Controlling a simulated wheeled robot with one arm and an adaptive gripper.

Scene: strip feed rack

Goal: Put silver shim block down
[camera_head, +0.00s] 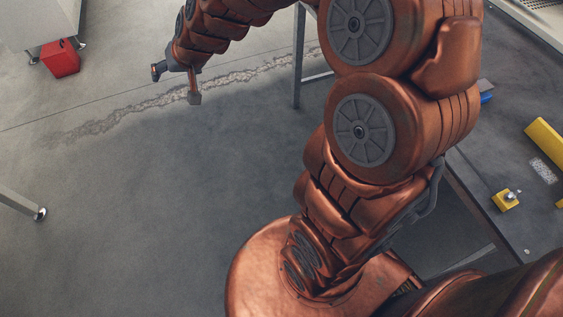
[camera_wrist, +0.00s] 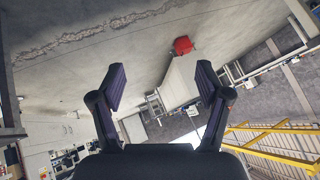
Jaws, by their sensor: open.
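My gripper (camera_head: 177,84) is at the upper left in the head view, held out over open floor and away from the table. In the wrist view my gripper (camera_wrist: 160,77) has its two dark fingers wide apart with nothing between them. I cannot make out a silver shim block for certain in either view. A small grey piece (camera_head: 486,86) beside a blue item (camera_head: 487,98) shows at the right behind my arm, too small and partly hidden to identify.
A dark table (camera_head: 480,180) at right carries a small yellow block (camera_head: 506,200) and a yellow bar (camera_head: 545,144). A red box (camera_head: 61,58) stands by a pale cabinet at upper left. Yellow railing (camera_wrist: 275,140) shows in the wrist view. The floor at left is mostly clear.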

